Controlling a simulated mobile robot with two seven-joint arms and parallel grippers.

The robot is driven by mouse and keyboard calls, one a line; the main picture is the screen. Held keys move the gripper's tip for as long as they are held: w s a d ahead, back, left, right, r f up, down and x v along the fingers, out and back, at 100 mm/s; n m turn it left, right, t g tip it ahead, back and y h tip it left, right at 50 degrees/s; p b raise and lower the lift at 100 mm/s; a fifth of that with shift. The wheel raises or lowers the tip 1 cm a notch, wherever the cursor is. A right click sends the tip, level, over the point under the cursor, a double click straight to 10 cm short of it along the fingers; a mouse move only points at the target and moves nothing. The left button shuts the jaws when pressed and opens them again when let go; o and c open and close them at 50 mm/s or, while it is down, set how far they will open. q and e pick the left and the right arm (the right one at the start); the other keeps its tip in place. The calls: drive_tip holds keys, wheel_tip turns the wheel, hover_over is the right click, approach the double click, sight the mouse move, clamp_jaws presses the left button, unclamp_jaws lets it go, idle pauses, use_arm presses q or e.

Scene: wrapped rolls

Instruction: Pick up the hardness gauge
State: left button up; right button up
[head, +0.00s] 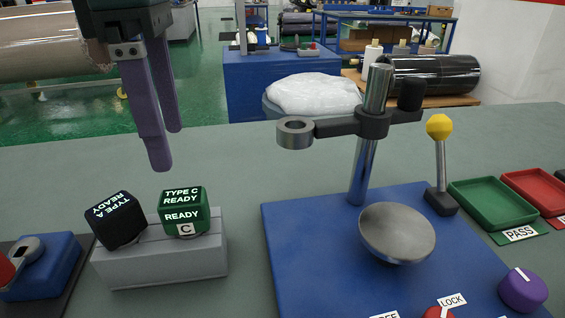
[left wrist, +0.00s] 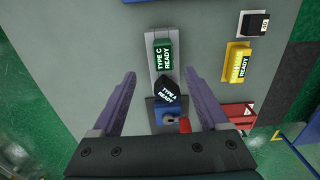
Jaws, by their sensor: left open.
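Two gauge blocks rest on a grey holder (head: 160,262) at the left of the table. The black one, marked TYPE A READY (head: 116,222), sits tilted at the left end. The green one, marked TYPE C READY (head: 184,212), sits to its right. In the left wrist view the black block (left wrist: 168,91) and the green block (left wrist: 163,55) lie between the lines of the fingers. My left gripper (head: 166,148) has purple fingers, is open and empty, and hangs above the blocks, apart from them. My right gripper is not in view.
A blue base (head: 300,240) carries a metal post with a side arm and a round plate (head: 397,232). A blue block (head: 45,262) with a metal part stands left of the holder. Green (head: 492,203) and red trays lie right. A yellow block (left wrist: 237,62) shows in the wrist view.

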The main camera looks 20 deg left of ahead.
sight(182, 196)
use_arm(q)
drive_tip(key=f, duration=0.6)
drive_tip(key=f+p, duration=0.1)
drive_tip(key=f, duration=0.2)
drive_tip(key=shift+s+d+f, duration=0.1)
drive_tip(key=shift+s+f, duration=0.05)
drive_tip(key=shift+s, duration=0.1)
clamp_jaws()
idle(0.5)
